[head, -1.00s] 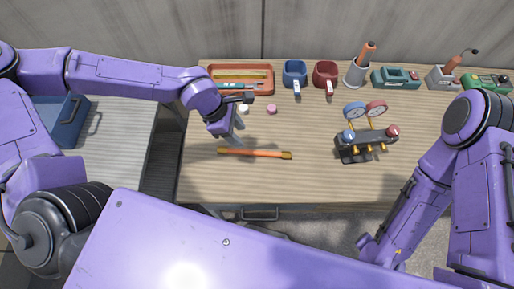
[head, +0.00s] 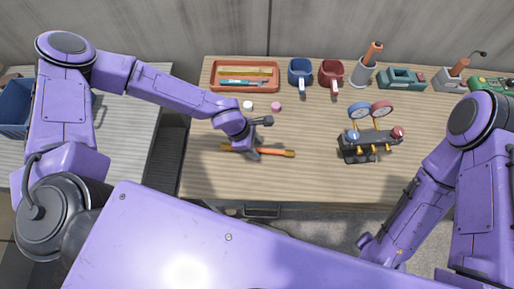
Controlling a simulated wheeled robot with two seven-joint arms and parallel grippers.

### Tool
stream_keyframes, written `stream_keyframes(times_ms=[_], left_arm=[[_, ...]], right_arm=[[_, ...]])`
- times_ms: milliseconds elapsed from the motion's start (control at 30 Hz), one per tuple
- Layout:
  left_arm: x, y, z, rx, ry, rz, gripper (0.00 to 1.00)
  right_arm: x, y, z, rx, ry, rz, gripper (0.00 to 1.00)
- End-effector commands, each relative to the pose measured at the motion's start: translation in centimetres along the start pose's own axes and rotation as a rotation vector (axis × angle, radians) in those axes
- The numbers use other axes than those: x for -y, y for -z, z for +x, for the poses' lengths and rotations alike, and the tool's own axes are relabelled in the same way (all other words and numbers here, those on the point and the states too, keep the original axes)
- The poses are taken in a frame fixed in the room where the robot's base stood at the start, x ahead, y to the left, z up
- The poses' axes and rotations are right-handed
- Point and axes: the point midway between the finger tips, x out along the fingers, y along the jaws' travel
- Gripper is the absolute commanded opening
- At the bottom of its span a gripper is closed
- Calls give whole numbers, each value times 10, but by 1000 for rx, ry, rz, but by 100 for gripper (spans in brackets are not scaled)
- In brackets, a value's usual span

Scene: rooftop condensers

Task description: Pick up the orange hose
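The orange hose (head: 281,153) is a short straight orange length with brass-coloured ends. It lies left to right on the wooden bench top, left of the gauge manifold. My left gripper (head: 253,155) points down at the middle of the hose, with its fingertips at or right beside it. The wrist and fingers cover part of the hose, so I cannot tell whether the fingers are open or shut on it. The hose appears to lie on the bench. My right arm hangs at the lower right, and its gripper does not show.
The gauge manifold (head: 369,144) stands to the right. White (head: 248,105) and pink (head: 276,106) caps lie behind the hose. An orange tray (head: 244,88), a blue holder (head: 300,72), a red holder (head: 331,73) and several tools line the back. The front bench area is clear.

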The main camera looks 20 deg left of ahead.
Motion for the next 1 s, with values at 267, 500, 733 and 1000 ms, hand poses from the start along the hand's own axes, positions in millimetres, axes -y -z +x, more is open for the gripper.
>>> stream_keyframes(times_ms=[267,500,733,1000], left_arm=[[0,0,0,0,0,0,0],[0,-1,-3,1,-1,0,0],[-2,-16,-38,3,-6,2,0],[-1,-50,-121,4,-6,2,0]], right_arm=[[0,0,0,0,0,0,62],[0,0,0,0,0,0,62],[0,-1,2,0,0,0,62],[0,-2,4,0,0,0,62]])
